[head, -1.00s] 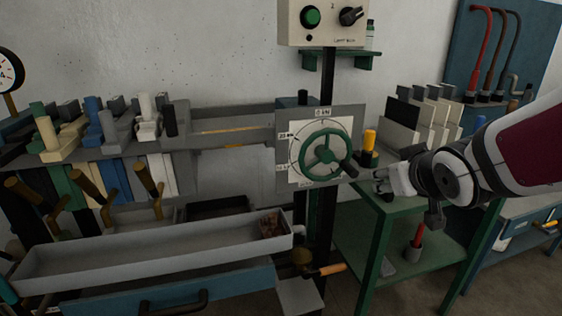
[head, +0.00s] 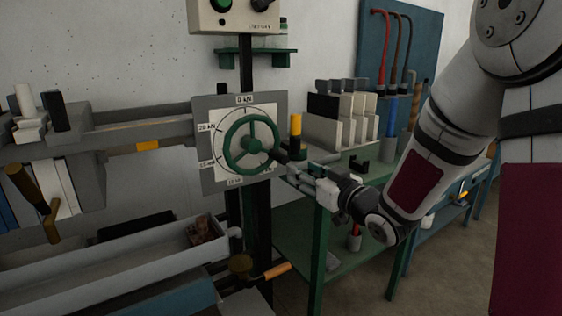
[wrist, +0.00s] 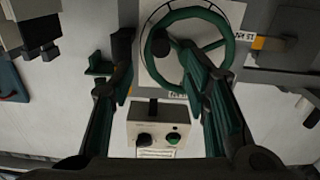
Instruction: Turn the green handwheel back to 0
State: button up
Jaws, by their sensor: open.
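The green handwheel (head: 252,144) is mounted on a grey dial plate (head: 210,106). The plate reads 0 kN at the top, 20 kN at the left and 10 kN at the bottom. The wheel's dark handle knob (head: 280,156) sticks out at its lower right. My gripper (head: 291,168) is open, just right of the knob. In the wrist view, which shows the scene upside down, the knob (wrist: 160,47) appears between my spread fingers (wrist: 156,55). I cannot tell whether they touch it. The right finger covers part of the wheel (wrist: 187,12).
A green table (head: 330,185) stands at the right with a yellow-topped item (head: 295,128) and pale blocks (head: 325,130). A control box (head: 235,15) is above the wheel. A long grey trough (head: 120,255) lies lower left, with an orange-handled lever (head: 277,270) nearby.

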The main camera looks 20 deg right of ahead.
aim_at(281, 158)
jog(key=b+x, duration=0.1)
jog(key=x, duration=1)
jog(key=shift+s, duration=0.1)
grip_shut()
